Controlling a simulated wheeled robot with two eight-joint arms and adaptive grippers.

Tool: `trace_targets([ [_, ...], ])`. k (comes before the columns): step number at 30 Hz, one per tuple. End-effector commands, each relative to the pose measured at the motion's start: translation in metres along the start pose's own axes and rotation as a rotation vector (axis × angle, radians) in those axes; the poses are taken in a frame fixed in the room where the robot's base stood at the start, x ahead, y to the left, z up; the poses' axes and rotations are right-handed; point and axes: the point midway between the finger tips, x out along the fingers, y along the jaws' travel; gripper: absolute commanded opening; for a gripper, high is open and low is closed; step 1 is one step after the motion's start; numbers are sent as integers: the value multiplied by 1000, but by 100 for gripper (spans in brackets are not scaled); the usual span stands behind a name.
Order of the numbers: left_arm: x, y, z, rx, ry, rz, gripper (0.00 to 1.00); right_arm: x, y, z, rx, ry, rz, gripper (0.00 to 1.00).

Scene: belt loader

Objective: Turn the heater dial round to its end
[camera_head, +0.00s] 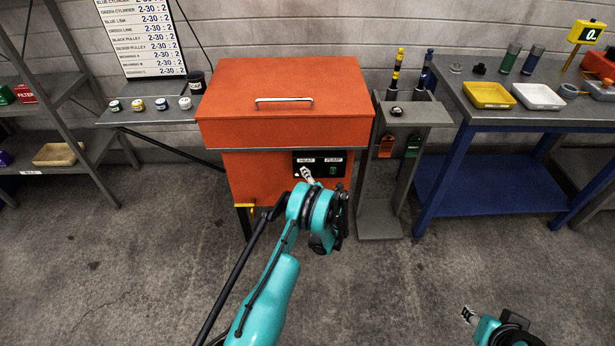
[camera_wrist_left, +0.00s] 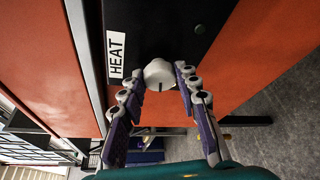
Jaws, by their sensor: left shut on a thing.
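The heater dial (camera_wrist_left: 158,72) is a pale round knob with a dark mark on its lower rim, on the black control panel (camera_wrist_left: 182,28) beside the HEAT label. My left gripper (camera_wrist_left: 161,78) has a fingertip at each side of the dial and is shut on it. In the head view my left gripper (camera_head: 307,175) reaches the HEAT side of the panel and covers the dial. My right gripper (camera_head: 468,314) is low at the right, away from the panel; its finger gap is too small to judge.
The panel is on an orange machine (camera_head: 250,170) with a handled lid (camera_head: 284,101). A grey stand (camera_head: 378,222) is close on its right, then a blue-legged bench (camera_head: 442,190). A shelf with small jars (camera_head: 162,104) is on the left. The floor in front is clear.

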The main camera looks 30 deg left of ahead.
Motion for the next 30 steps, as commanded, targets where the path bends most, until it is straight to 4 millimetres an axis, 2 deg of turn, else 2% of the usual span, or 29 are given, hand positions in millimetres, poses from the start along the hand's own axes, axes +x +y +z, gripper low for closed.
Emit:
trace_targets([
  [9, 0, 0, 1, 89, -1, 37, 3, 0, 0, 0, 0, 0, 0, 40],
  [23, 0, 0, 1, 101, -1, 42, 3, 0, 0, 0, 0, 0, 0, 40],
  [24, 0, 0, 1, 101, -1, 42, 34, 0, 0, 0, 0, 0, 0, 40],
  [26, 0, 0, 1, 101, -1, 41, 50, 0, 0, 0, 0, 0, 0, 40],
  [30, 0, -1, 0, 101, -1, 41, 53, 0, 0, 0, 0, 0, 0, 40],
])
